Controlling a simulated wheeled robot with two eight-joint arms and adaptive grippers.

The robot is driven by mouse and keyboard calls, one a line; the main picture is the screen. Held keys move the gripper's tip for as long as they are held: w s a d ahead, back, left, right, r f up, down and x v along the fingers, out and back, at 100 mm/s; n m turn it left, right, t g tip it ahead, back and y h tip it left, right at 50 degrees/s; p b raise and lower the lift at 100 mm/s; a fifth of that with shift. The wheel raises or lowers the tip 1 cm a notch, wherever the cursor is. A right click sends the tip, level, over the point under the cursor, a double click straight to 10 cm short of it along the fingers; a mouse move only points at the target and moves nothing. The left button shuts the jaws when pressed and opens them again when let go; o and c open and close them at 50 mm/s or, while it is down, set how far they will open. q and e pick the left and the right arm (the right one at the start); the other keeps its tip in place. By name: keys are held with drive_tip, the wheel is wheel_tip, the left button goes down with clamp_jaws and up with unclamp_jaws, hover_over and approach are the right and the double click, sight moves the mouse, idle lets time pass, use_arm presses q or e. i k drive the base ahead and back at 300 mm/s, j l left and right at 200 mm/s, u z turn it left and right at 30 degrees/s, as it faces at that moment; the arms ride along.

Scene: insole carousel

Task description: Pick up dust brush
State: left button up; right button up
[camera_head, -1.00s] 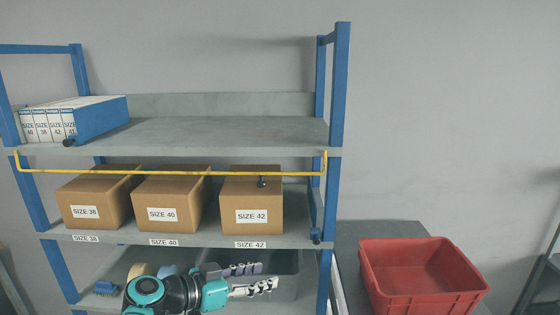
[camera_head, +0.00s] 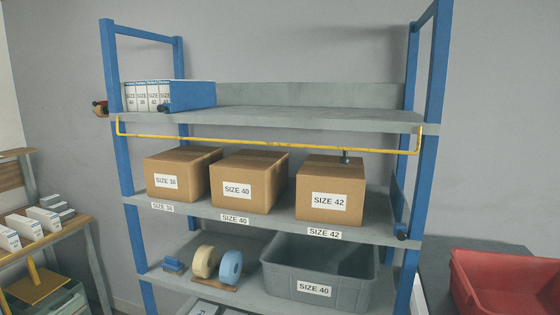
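Neither of my grippers shows in this view.
A grey bin (camera_head: 314,289) labelled SIZE 40 stands right of the tape rolls. Cardboard boxes (camera_head: 331,190) fill the middle shelf, below a yellow rail (camera_head: 265,145). Blue posts (camera_head: 134,220) bound the rack. A red crate (camera_head: 505,285) is at right, a side table (camera_head: 75,232) at left.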

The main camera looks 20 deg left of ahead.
sight(172, 265)
drive_tip(key=u, duration=1.4)
